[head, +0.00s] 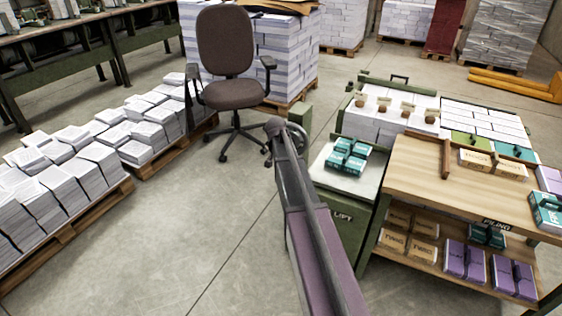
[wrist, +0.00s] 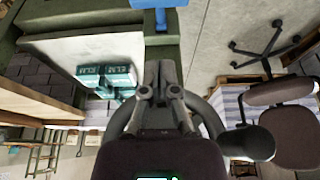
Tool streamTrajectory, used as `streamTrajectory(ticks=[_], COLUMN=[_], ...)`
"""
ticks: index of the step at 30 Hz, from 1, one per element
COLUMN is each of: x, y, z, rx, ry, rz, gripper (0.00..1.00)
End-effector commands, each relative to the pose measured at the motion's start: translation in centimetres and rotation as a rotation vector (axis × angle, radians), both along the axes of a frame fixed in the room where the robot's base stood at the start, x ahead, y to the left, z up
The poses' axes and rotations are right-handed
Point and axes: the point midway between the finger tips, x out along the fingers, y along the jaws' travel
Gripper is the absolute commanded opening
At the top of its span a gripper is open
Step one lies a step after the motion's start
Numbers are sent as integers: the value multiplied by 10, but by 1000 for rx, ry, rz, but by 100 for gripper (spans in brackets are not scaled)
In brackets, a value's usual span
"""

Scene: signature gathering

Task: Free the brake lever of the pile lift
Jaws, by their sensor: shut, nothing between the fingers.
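The pile lift is a green stand with a pale top (head: 330,177) and a sign reading LIFT. Two teal packs (head: 348,157) sit on its top. In the wrist view the pale top (wrist: 60,45) lies at upper left, with the teal packs (wrist: 112,75) beside my fingers. A blue part (wrist: 158,4), cut off by the upper frame edge, stands by the lift's green side; I cannot tell whether it is the brake lever. My gripper (wrist: 163,66) is shut and empty, pointing toward that blue part, apart from it. My arm hides part of the lift in the head view.
A wooden piling table (head: 420,180) with boxes and a lower shelf stands right of the lift. An office chair (head: 230,60) stands behind my arm. Paper stacks on pallets (head: 65,175) line the left. The floor (head: 190,225) between is clear.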

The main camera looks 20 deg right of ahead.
Motion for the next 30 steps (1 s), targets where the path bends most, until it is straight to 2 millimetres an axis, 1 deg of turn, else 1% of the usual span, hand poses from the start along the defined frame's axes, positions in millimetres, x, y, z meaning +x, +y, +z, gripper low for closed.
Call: streamTrajectory(ticks=[1, 13, 21, 30], x=[2, 8, 0, -3], y=[-1, -10, -2, 2], z=[-8, -38, -58, -68], rx=[0, 0, 0, 0], ry=[0, 0, 0, 0], rz=[0, -1, 0, -1], gripper=[0, 0, 0, 0])
